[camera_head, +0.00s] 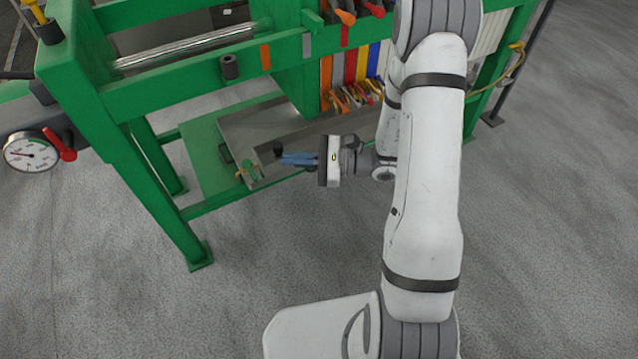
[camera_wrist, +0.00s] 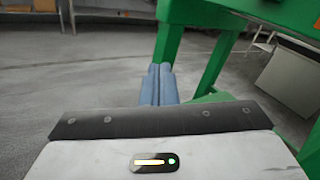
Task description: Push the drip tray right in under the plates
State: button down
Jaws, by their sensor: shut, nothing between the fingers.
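The drip tray (camera_head: 262,122) is a shallow grey metal tray on the green lower shelf of the press frame, in the head view. Its right part runs below the row of coloured plates (camera_head: 350,64); its left end lies clear of them. My gripper (camera_head: 284,159) has its blue fingers together and empty, pointing left at the tray's near side. Whether the fingers touch the tray cannot be told. In the wrist view the closed fingers (camera_wrist: 161,68) point toward a green leg. A black knob (camera_head: 277,148) shows close to the fingertips.
The green frame leg (camera_head: 165,190) stands left of the tray. A pressure gauge (camera_head: 30,152) with a red lever is at far left. The grey floor in front is clear.

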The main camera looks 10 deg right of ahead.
jog(key=w+d+f+m+t+h+b, duration=0.25)
jog(key=d+f+m+t+h, duration=0.2)
jog(key=f, duration=0.65)
jog(key=w+d+f+m+t+h+b, duration=0.1)
jog(key=d+f+m+t+h+b, duration=0.35)
jog(key=f, duration=0.55)
jog(key=w+d+f+m+t+h+b, duration=0.15)
jog(key=d+f+m+t+h, duration=0.35)
jog(key=f, duration=0.6)
jog(key=w+a+m+y+b, duration=0.1)
jog(key=w+a+y+b, duration=0.1)
jog(key=w, duration=1.1)
jog(key=shift+a+r+g+b, duration=0.2)
jog(key=shift+a+g+b, duration=0.2)
jog(key=shift+a+b, duration=0.35)
jog(key=shift+a, duration=0.1)
